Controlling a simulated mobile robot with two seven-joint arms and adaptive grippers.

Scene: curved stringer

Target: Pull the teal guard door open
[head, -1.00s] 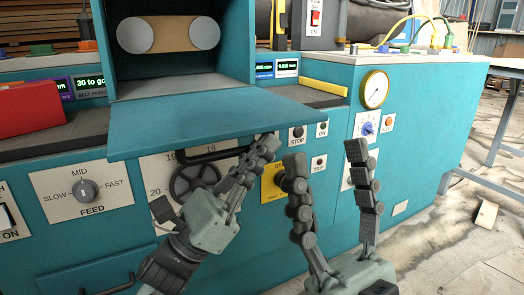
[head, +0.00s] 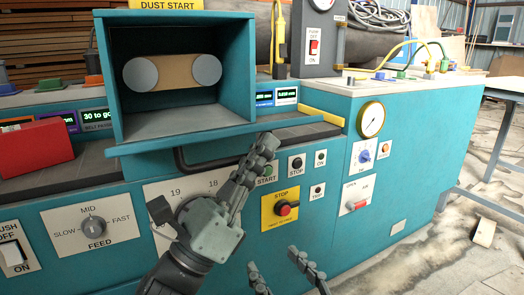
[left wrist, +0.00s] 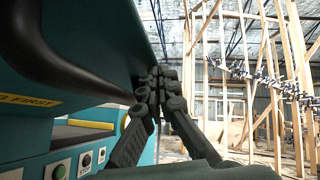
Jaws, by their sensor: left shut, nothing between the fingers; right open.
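The teal guard door (head: 190,140) sits just below the open teal housing and shows as a thin, nearly edge-on strip. A dark bar handle (head: 182,162) shows beneath it. In the left wrist view a large teal panel, apparently the door (left wrist: 85,40), hangs overhead. My left gripper (head: 266,147) is shut and empty, with its fingertips at the door's front edge near the right side. In the left wrist view its fingertips (left wrist: 160,78) are close under the panel edge; contact is unclear. My right gripper (head: 285,258) is open and empty, low in front of the machine, partly cut off.
The machine front carries a red stop button (head: 284,209), a feed knob (head: 94,228) and a round gauge (head: 371,119). A red box (head: 34,146) stands on the ledge at left. A metal table (head: 505,88) stands at right beyond open floor.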

